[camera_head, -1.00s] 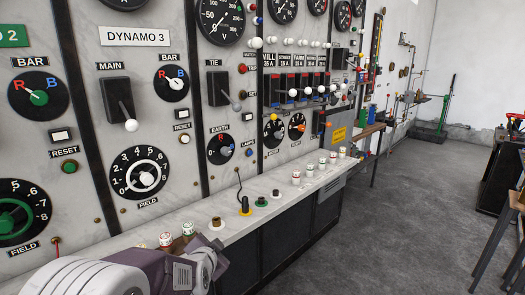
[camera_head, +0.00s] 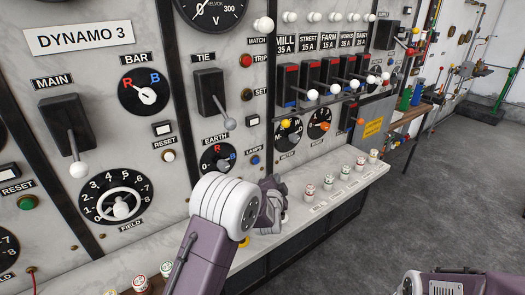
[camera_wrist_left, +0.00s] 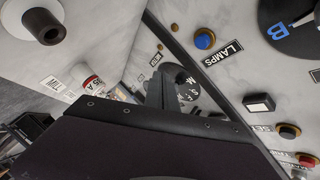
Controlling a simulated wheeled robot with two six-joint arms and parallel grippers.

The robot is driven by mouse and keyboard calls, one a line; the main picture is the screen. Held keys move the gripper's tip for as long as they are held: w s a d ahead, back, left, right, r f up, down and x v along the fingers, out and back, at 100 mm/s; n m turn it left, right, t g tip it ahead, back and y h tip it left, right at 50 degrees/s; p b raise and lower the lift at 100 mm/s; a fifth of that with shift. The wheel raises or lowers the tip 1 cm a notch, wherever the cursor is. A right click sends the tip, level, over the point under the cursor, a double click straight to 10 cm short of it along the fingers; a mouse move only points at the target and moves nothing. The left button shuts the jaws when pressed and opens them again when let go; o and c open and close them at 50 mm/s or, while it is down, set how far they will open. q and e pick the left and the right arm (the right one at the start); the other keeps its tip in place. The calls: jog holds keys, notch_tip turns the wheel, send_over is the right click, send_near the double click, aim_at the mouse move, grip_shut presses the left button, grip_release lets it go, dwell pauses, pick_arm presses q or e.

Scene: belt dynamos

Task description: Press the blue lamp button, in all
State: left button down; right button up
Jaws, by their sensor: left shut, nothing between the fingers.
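The blue lamp button (camera_head: 255,160) sits on the pale panel just under the LAMPS label, right of the EARTH dial. It also shows in the left wrist view (camera_wrist_left: 205,39), above its LAMPS label, unobstructed. My left gripper (camera_wrist_left: 162,90) is shut and empty; in the wrist view it points toward the panel, with the button up and to the right of it. In the head view its wrist end (camera_head: 270,200) is just below and right of the button, apart from it. The fingertips are hard to make out there.
The EARTH dial (camera_head: 217,158) is left of the button, the METER dial (camera_head: 288,134) to its right. Below, a pale ledge (camera_head: 330,193) carries several small white-and-red capped pieces. My right arm (camera_head: 448,284) shows at the bottom right over open floor.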

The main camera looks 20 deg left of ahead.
aim_at(256, 161)
pick_arm(q)
jog(key=w+a, duration=0.5)
jog(key=a, duration=0.2)
jog(key=shift+r+b, duration=0.2)
jog(key=shift+b, duration=0.25)
pick_arm(e)
jog(key=shift+s+f, duration=0.25)
dwell(1.8)
pick_arm(q)
jog(key=shift+w+a, duration=0.2)
jog(key=shift+a, duration=0.1)
pick_arm(e)
jog(key=shift+f, duration=0.1)
